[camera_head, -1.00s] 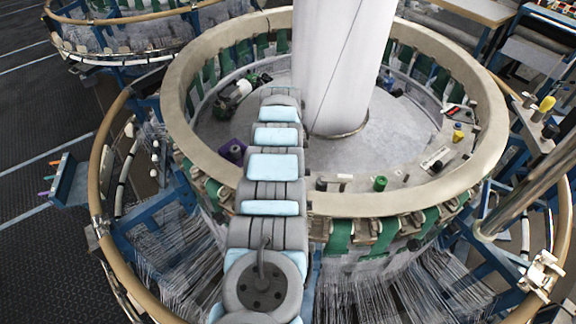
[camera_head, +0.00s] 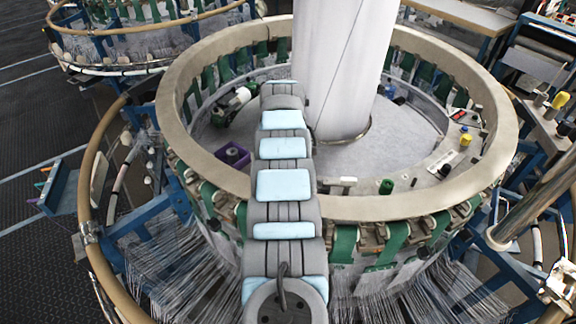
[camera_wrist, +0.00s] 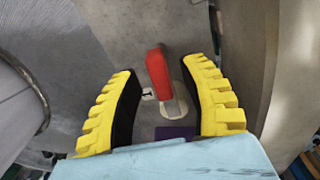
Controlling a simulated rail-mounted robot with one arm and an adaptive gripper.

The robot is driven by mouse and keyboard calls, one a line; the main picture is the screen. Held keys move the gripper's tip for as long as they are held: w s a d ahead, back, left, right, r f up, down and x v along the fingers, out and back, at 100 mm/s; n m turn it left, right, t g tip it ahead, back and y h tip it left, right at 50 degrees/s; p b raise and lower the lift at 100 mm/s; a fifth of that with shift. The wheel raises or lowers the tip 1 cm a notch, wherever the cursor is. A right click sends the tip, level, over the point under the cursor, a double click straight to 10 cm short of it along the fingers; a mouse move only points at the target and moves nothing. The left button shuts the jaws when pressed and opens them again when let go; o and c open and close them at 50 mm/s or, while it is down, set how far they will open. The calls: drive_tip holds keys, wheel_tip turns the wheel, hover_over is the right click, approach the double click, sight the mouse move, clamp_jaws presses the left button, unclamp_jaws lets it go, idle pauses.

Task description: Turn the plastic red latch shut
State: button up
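The red plastic latch (camera_wrist: 157,72) shows in the wrist view as a red handle on a pale metal base (camera_wrist: 176,100). It stands out from the grey surface between the two yellow fingers. My gripper (camera_wrist: 160,66) is open, with one finger on each side of the latch. The latch looks nearer the right finger, and I cannot tell whether either finger touches it. In the head view my own arm hides the latch and the gripper.
A pale loom ring (camera_head: 195,147) surrounds the work area, with a thick white column (camera_head: 345,70) in its middle. A purple box (camera_head: 232,155) and a green-white tool (camera_head: 236,98) lie inside. In the wrist view, a purple part (camera_wrist: 175,132) lies below the latch.

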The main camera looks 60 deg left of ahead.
drive_tip(key=shift+r+p, duration=0.45)
drive_tip(key=shift+r, duration=3.05)
